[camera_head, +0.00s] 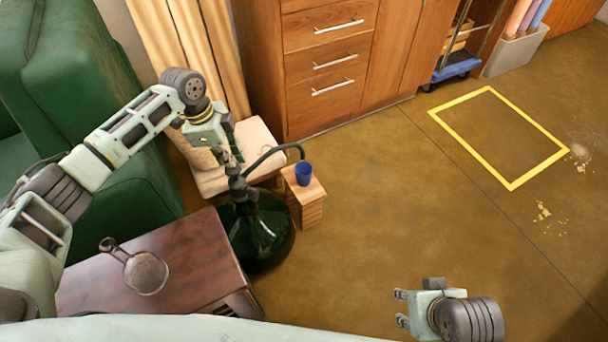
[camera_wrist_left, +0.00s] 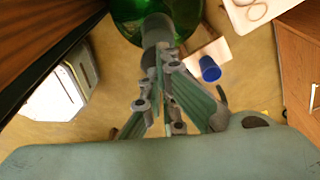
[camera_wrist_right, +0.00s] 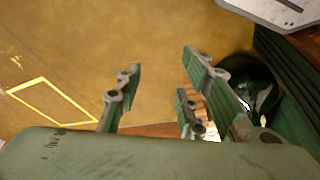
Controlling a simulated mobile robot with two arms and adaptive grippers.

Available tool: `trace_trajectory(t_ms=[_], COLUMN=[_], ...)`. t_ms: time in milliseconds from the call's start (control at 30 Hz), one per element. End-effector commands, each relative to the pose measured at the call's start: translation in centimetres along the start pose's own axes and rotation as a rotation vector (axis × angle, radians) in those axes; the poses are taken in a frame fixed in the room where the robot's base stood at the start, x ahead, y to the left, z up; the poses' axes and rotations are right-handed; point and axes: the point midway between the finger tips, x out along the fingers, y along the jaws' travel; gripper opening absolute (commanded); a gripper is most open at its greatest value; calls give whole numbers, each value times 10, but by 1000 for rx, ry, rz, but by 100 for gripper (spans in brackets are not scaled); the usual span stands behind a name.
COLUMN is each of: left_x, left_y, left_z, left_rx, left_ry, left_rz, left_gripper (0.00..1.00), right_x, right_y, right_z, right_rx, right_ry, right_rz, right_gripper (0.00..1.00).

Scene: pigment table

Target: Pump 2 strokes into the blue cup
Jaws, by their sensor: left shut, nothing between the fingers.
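A big dark green glass bottle (camera_head: 262,235) carries a dark pump (camera_head: 238,185) on its neck. The pump's curved spout (camera_head: 280,149) reaches right, its tip above the blue cup (camera_head: 304,174). The cup stands upright on a small wooden block stand (camera_head: 306,198). My left gripper (camera_head: 231,156) is shut and empty, pointing down just above the pump's top; I cannot tell whether it touches. In the left wrist view the green bottle (camera_wrist_left: 155,15) and blue cup (camera_wrist_left: 209,69) lie beyond the shut fingers. My right gripper (camera_head: 400,308) is open and empty above the floor at the front.

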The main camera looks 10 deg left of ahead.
Motion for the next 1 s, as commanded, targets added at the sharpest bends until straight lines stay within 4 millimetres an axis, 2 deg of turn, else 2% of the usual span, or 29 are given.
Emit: trace_trajectory(t_ms=[833,1000], left_x=[31,30], left_y=[1,1], left_z=[6,6], left_rx=[0,1], left_ry=[0,-1], left_rz=[2,2], left_gripper=[0,0], right_x=[-22,-25], right_y=[1,2], right_z=[4,2], right_rx=[-1,-1], right_ry=[4,10], right_rz=[3,4], right_gripper=[36,36])
